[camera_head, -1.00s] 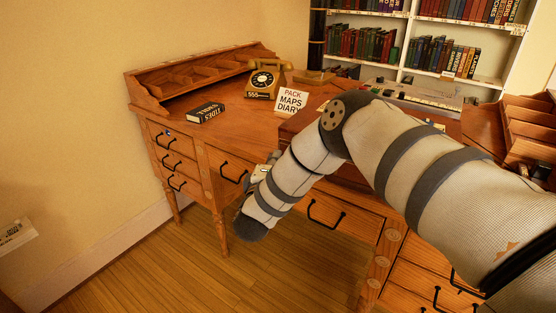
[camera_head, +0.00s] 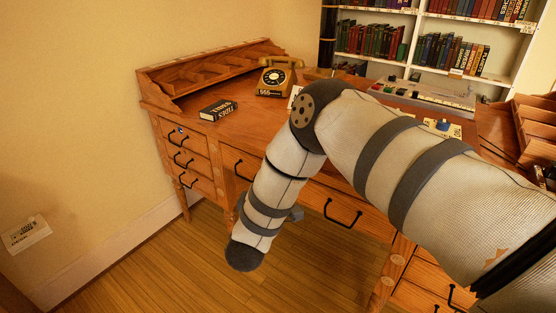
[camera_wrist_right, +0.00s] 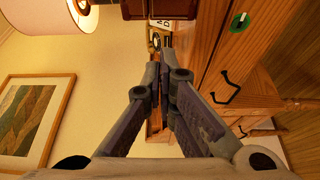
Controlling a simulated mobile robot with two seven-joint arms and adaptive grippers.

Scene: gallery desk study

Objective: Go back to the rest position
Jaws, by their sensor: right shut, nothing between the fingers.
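My right arm reaches in from the right in the head view and bends down in front of the desk (camera_head: 228,138). Its forearm hangs over the floor before the drawers and hides most of the right gripper. In the right wrist view the right gripper (camera_wrist_right: 166,50) has its fingers together with nothing between them. It is apart from the desk's drawer fronts, which show at the right of that view. My left gripper is in neither current view.
A black book (camera_head: 218,110) and a telephone (camera_head: 277,78) stand on the desk. A console (camera_head: 415,93) lies farther right, before a bookcase (camera_head: 412,62). Drawer handles (camera_head: 343,213) stick out near my forearm. The floor (camera_head: 170,270) at left is clear.

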